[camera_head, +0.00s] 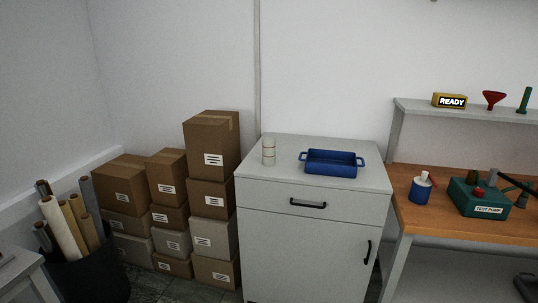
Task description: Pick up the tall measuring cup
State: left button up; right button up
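A small, pale cylindrical cup (268,151) with bands around it stands upright on top of the grey cabinet (283,146), toward the left of its top. It is the only thing in view that looks like the tall measuring cup; any markings are too small to read. Nothing touches it. Neither of my grippers is in view.
A blue tray with handles (331,163) sits right of the cup on the cabinet. Stacked cardboard boxes (211,147) stand left of the cabinet. A wooden bench (430,236) on the right holds a blue can (420,190) and a green test pump (481,199). Floor in front is mostly hidden.

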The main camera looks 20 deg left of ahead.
aim_at(268, 143)
jog(key=i+j+z, duration=0.1)
jog(key=i, duration=0.35)
jog(key=i+j+z, duration=0.1)
jog(key=i, duration=0.35)
jog(key=i+j+z, duration=0.1)
jog(key=i+j, duration=0.2)
jog(key=i, duration=0.15)
